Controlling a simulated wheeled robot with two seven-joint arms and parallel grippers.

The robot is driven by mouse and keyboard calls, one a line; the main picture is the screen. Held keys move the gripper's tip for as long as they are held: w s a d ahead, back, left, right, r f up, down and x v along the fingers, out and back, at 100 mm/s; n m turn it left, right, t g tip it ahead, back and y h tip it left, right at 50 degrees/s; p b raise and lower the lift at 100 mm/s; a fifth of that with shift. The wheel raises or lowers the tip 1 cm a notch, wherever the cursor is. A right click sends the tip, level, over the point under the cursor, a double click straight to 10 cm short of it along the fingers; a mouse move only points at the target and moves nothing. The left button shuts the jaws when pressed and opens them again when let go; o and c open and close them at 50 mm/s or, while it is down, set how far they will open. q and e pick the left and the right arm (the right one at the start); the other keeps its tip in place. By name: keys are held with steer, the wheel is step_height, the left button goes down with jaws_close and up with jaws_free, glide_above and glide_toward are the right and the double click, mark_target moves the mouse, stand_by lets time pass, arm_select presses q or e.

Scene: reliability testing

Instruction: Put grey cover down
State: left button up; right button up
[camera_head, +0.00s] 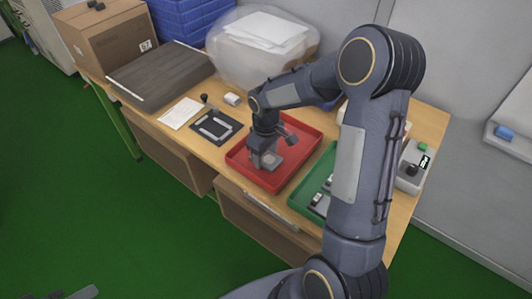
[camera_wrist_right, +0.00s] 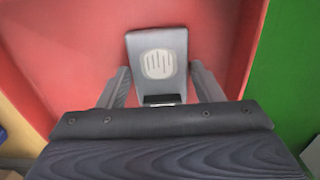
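The grey cover (camera_wrist_right: 158,62), a small plate with a pale ribbed oval patch, is over the red tray (camera_wrist_right: 70,30) in the right wrist view. In the head view it appears as a grey piece (camera_head: 270,160) below my right gripper (camera_head: 264,153), inside the red tray (camera_head: 240,160). In the wrist view the right gripper's fingers (camera_wrist_right: 160,80) stand apart on either side of the cover, with visible gaps. The cover's lower end is hidden by the gripper body. Dark parts, probably my left gripper (camera_head: 82,293), show at the bottom left edge.
A green tray (camera_head: 298,196) with small parts stands right of the red tray, partly behind my right arm. A black frame-like fixture (camera_head: 213,127), white paper (camera_head: 180,113), a dark flat box (camera_head: 160,75) and a cardboard box (camera_head: 110,40) lie to the left. A plastic-wrapped bin (camera_head: 260,50) stands behind.

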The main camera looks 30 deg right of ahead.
mark_target(266, 158)
steer(key=shift+o, duration=1.3)
step_height(266, 158, up, 12)
steer(key=s+a+r+m+t+y, duration=0.2)
steer(key=s+a+m, duration=0.1)
steer(key=s, duration=0.8)
steer(key=s+a+r+m+t+y, duration=0.1)
steer(key=s+a+m+t, duration=0.2)
steer(key=s, duration=0.8)
steer(key=shift+a+r+t+y+p, duration=0.3)
steer(key=shift+a+r+y+p, duration=0.15)
steer(key=shift+a, duration=0.2)
steer(key=shift+s, duration=0.1)
